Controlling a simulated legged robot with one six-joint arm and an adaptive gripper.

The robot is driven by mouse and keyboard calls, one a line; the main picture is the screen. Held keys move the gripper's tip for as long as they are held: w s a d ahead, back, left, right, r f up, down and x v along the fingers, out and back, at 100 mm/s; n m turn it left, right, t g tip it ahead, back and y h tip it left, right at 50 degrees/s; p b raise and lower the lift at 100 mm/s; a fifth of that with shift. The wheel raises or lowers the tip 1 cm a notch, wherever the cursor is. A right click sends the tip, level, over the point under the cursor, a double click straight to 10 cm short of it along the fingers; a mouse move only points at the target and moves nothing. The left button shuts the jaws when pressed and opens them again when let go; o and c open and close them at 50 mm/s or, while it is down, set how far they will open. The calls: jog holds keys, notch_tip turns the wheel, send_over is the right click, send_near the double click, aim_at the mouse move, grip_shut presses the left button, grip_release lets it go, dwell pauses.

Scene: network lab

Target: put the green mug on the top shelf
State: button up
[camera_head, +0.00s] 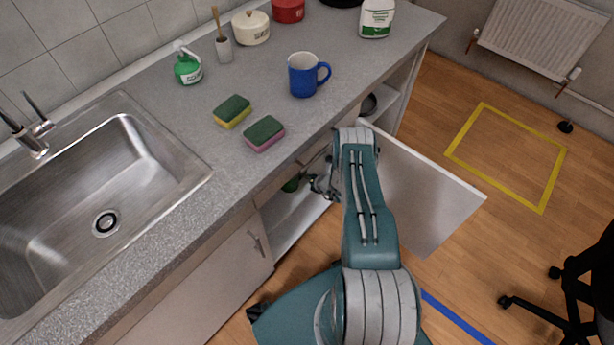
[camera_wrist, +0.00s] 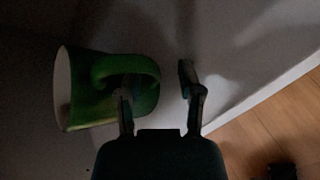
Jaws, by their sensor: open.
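The green mug (camera_wrist: 85,90) appears on its side in the wrist view, its pale mouth facing left and its handle towards my gripper. My gripper (camera_wrist: 156,92) is open. Its left finger overlaps the handle loop; I cannot tell whether it passes through it. The right finger stands clear of the mug. In the head view a small green part of the mug (camera_head: 291,185) shows inside the open cupboard under the counter, just left of my gripper (camera_head: 318,187). The counter edge hides the rest. The cupboard's upper shelf is mostly hidden there.
The open cupboard door (camera_head: 430,195) stands right of my arm. On the counter (camera_head: 185,125) are a blue mug (camera_head: 303,77), two sponges (camera_head: 264,133), a green bottle (camera_head: 187,68) and pots. A sink (camera_head: 80,180) lies left. A chair (camera_head: 575,290) stands right.

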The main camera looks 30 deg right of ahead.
jog(key=v, duration=1.2)
dwell(0.3)
